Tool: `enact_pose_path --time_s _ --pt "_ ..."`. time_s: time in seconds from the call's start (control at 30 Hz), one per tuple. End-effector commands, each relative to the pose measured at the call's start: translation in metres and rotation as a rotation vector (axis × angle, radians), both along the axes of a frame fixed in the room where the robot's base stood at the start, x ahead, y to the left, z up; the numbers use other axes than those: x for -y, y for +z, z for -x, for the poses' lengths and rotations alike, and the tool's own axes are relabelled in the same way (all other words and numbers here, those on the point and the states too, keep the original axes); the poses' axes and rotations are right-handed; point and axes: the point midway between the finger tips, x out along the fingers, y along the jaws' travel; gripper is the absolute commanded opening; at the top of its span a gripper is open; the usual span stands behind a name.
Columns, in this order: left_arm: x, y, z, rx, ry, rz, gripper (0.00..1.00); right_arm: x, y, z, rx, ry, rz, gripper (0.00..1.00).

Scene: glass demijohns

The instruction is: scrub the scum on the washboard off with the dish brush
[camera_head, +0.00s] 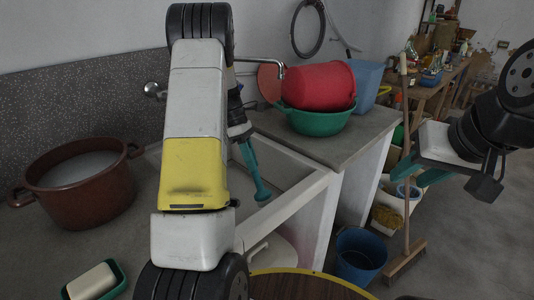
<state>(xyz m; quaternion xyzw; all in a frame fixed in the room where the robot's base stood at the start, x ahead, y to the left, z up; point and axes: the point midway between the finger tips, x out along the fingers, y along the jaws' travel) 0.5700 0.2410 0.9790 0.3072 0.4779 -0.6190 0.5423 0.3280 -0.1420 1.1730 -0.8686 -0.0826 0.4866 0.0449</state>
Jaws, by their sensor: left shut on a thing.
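My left arm comes down the middle of the view and hides much of the basin. My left gripper (253,172) shows beside it as slim teal parts pointing down into the sink basin (290,207). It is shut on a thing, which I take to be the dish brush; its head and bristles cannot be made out. The washboard and its scum are not visible, perhaps hidden behind my arm. My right gripper (420,172) is at the right over the floor, its teal fingers apart and empty.
A brown pot (77,182) with pale liquid and soap (92,282) in a green dish stand on the left counter. A red tub (318,86) lies in a green basin (315,122) on the right counter. A broom (405,150) and blue bucket (360,255) stand on the floor.

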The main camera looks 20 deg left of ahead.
Motion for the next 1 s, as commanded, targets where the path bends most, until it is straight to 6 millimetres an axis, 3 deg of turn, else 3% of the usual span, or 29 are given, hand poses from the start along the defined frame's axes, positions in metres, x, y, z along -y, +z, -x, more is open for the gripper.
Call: enact_pose_path --time_s 0.8,1.0 --pt "-0.028 0.0 0.048 0.001 0.0 0.0 0.0 0.0 0.0 0.0 0.0 0.0 0.0 0.36" --pt "-0.028 -0.001 0.051 0.001 0.0 0.0 0.0 0.0 0.0 0.0 0.0 0.0 0.0 0.36"
